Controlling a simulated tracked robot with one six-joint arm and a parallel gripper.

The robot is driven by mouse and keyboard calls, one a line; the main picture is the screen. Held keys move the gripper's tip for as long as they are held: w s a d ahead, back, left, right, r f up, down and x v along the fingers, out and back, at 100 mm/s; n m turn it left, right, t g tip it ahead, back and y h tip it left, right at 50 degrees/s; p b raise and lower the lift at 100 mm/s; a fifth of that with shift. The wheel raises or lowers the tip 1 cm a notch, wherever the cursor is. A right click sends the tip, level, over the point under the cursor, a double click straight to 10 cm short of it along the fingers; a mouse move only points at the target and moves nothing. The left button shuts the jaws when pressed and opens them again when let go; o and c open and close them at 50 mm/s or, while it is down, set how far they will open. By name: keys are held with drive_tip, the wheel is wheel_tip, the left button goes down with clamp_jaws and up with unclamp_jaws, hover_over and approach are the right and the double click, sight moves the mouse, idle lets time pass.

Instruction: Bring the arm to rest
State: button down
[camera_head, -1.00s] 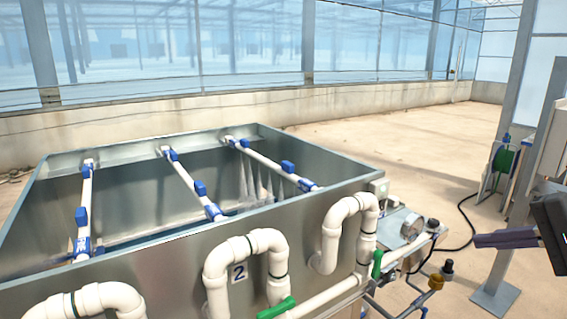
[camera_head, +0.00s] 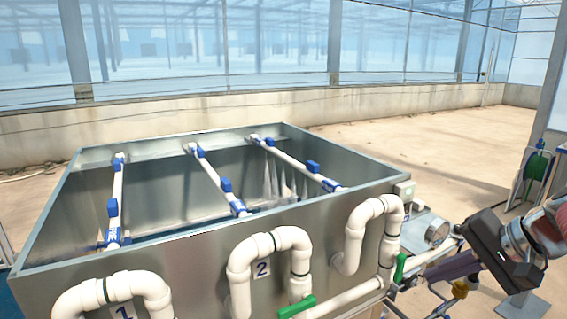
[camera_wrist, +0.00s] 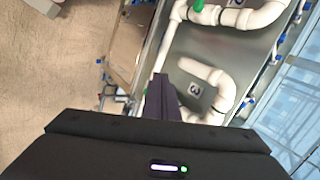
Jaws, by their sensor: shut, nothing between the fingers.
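My gripper (camera_head: 432,276) is at the lower right of the head view, beside the right end of the metal tank (camera_head: 180,262) and its white pipes. Its dark body and part of my arm show behind the purple-grey fingers, which point left. In the wrist view the gripper (camera_wrist: 161,84) shows its fingers together, with nothing between them. Past them are the tank's side with a number 3 label and white pipes. Whether the fingers touch the pipework is unclear.
White U-shaped pipes (camera_head: 268,240) and green valve handles (camera_head: 399,267) stick out from the tank's front. A hose reel (camera_head: 537,165) stands by a post at the right. Bare floor (camera_head: 420,150) lies open behind the tank.

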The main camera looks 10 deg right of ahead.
drive_tip(key=s+a+f+n+h, duration=0.1)
drive_tip(key=s+a+f+n, duration=0.2)
drive_tip(key=a, duration=0.3)
drive_tip(key=s+a+f+n+h, duration=0.2)
drive_tip(key=a+f+n, duration=0.1)
drive_tip(key=a, duration=0.4)
drive_tip(key=s+a+f+n+g+h, duration=0.1)
drive_tip(key=s+a+f+n, duration=0.2)
drive_tip(key=a, duration=0.4)
drive_tip(key=shift+s+n, duration=0.35)
drive_tip(key=shift+n, duration=0.55)
drive_tip(key=shift+d+f, duration=0.1)
